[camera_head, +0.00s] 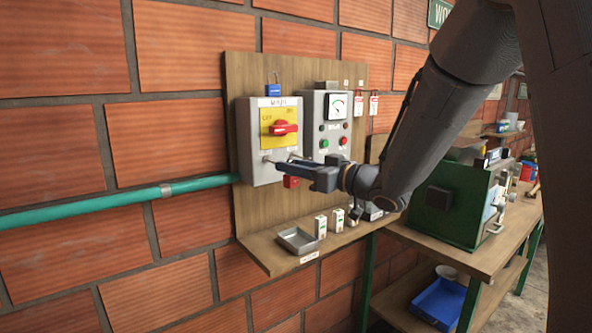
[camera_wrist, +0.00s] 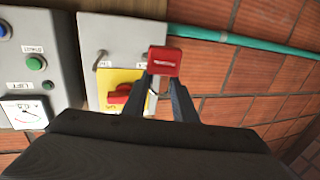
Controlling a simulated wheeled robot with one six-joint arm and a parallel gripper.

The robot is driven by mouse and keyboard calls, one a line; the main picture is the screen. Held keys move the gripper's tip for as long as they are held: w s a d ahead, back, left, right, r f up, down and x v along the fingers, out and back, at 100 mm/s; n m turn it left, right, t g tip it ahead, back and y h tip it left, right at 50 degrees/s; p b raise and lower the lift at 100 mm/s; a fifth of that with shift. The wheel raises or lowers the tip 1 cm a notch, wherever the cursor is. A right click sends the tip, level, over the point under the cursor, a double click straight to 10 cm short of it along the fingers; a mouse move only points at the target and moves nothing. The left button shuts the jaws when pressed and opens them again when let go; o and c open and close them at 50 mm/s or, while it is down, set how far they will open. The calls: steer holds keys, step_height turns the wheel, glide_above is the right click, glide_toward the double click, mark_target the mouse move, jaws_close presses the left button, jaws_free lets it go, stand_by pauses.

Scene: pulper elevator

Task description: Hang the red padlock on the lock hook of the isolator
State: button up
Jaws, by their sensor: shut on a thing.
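The isolator (camera_head: 255,125) is a grey box on a wooden board, with a yellow plate and a red rotary handle (camera_head: 284,128). It also shows, turned upside down, in the wrist view (camera_wrist: 125,35). My gripper (camera_head: 287,164) is in front of the isolator's lower edge. It is shut on the red padlock (camera_wrist: 164,61), whose red body also shows just under the fingers in the head view (camera_head: 291,181). A small metal hook (camera_wrist: 101,59) stands out from the isolator, apart from the padlock. Whether the padlock touches the isolator cannot be told.
A blue padlock (camera_head: 273,90) is at the isolator's top. A grey control box (camera_head: 314,105) with a gauge and buttons stands close to the right. Below, a wooden shelf (camera_head: 268,259) holds a metal tray (camera_head: 297,240) and small boxes. A green pipe (camera_head: 120,208) enters from the left.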

steer(key=shift+w+a+f+b, duration=0.15)
steer(key=shift+w+a+b, duration=0.5)
steer(key=shift+w, duration=0.4)
steer(key=shift+w+a+f+b, duration=0.15)
steer(key=shift+w+a+b, duration=0.25)
steer(key=shift+w+a, duration=0.5)
steer(key=shift+w+a+f, duration=0.3)
steer(key=shift+w+f, duration=0.1)
steer(key=shift+w, duration=0.35)
steer(key=o, duration=1.2)
steer(key=shift+d, duration=0.1)
